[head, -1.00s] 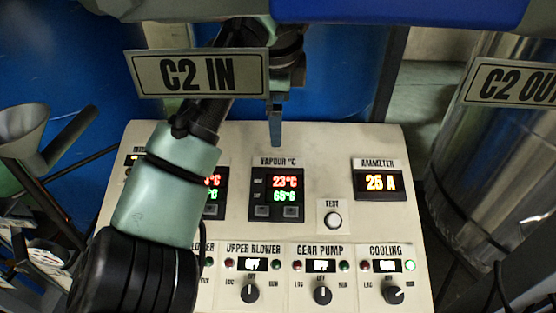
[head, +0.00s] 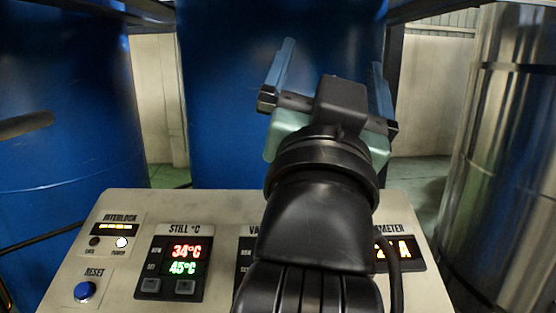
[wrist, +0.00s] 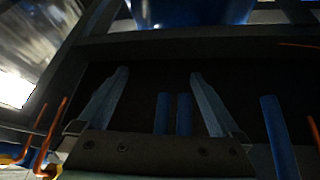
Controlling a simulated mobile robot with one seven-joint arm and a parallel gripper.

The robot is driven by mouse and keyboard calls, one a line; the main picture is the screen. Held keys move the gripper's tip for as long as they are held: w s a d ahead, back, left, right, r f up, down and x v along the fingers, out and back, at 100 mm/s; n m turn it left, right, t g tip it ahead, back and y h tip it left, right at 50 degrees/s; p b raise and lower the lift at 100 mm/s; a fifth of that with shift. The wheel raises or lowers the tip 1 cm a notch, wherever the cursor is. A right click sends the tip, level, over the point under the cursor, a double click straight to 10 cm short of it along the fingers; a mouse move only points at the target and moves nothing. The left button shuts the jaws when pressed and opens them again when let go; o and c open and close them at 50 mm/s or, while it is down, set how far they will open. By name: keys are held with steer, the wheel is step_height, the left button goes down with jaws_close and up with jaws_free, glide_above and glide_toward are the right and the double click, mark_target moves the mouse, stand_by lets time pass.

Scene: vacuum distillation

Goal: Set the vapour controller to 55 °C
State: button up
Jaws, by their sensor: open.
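The vapour controller (head: 243,266) is on the sloped cream panel. My arm hides nearly all of it in the head view; only its left edge and the start of its label show, so its readings are hidden now. My gripper (head: 333,53) is raised above and behind the panel, pointing up and away from the controller. Its two blue fingers are spread wide with nothing between them. In the wrist view, my gripper (wrist: 158,73) is also open and empty, facing dark framework, and the panel does not show there.
The still controller (head: 172,267) reads 34 °C in red over 45 °C in green. Left of it are the interlock lamps (head: 121,242) and a blue reset button (head: 84,291). The ammeter (head: 405,252) is partly covered. Blue drums (head: 60,130) and a steel vessel (head: 500,150) stand behind.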

steer(key=s+a+n+t+y+b, duration=0.1)
steer(key=s+a+n+t+y, duration=0.3)
steer(key=s, duration=0.6)
steer(key=shift+a+r+n+y+b, duration=0.35)
steer(key=shift+a+n, duration=0.2)
steer(key=shift+n, duration=0.15)
steer(key=w+a+f+n+g+y+p, duration=0.35)
steer(key=w+a+n+g+y, duration=0.55)
steer(key=w+a+n+g, duration=0.4)
step_height(320, 180, down, 7)
steer(key=w+d+n+g+h+p, duration=0.1)
steer(key=w+n+g+h, duration=0.2)
steer(key=n+g+h, duration=0.1)
steer(key=s+d+f+n+g+h+p, duration=0.1)
steer(key=s+d+f+g+h, duration=0.15)
steer(key=d, duration=0.35)
steer(key=s+d+f+g+h, duration=0.1)
steer(key=d+f+g+h, duration=0.2)
steer(key=d, duration=0.3)
steer(key=b+x, duration=0.6)
steer(key=x, duration=0.3)
steer(key=shift+a+f+b, duration=0.2)
steer(key=shift+f+b, duration=0.1)
steer(key=shift+f, duration=0.1)
